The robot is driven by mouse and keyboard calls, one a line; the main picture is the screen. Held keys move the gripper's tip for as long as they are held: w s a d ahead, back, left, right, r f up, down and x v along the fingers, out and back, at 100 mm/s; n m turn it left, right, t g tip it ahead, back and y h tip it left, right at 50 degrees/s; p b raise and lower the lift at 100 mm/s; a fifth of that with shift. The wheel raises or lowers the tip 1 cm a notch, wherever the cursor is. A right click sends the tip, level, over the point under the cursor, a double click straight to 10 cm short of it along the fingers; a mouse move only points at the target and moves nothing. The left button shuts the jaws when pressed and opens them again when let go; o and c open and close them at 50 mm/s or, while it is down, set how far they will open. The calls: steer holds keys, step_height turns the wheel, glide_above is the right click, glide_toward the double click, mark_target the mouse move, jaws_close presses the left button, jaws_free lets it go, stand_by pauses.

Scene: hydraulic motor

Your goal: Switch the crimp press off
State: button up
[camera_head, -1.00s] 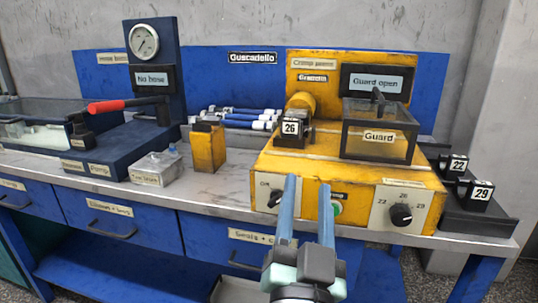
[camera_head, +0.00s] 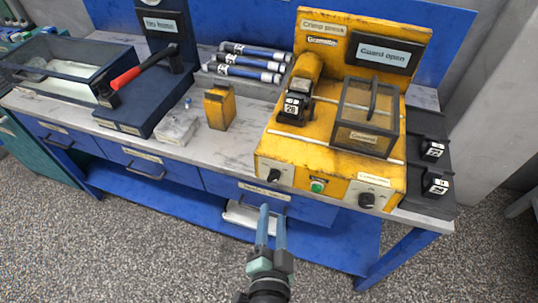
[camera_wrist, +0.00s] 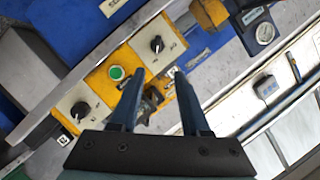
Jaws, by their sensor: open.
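The yellow crimp press (camera_head: 290,139) stands at the right of the bench. Its black on/off knob (camera_head: 274,175) sits on a white plate at the left of the front face and also shows in the wrist view (camera_wrist: 156,44). The knob's markings are too small to read. A green button (camera_head: 317,186) and a black dial (camera_head: 367,200) are to its right. My gripper (camera_head: 268,208) is open and empty in front of the press, below the knob in the picture. In the wrist view the fingertips (camera_wrist: 157,74) point toward the knob, apart from it.
The press display (camera_head: 384,54) reads "Guard open"; a clear guard box (camera_head: 368,118) sits on top. Numbered die blocks (camera_head: 435,184) lie at right. The floor before the bench is free.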

mark_target(273, 181)
steer(key=shift+g, duration=0.3)
steer(key=x, duration=0.8)
steer(key=p+x, duration=0.1)
steer(key=x, duration=0.2)
steer(key=shift+w+a+f, duration=0.25)
steer(key=shift+w+f, duration=0.05)
steer(key=shift+f, duration=0.1)
jaws_close()
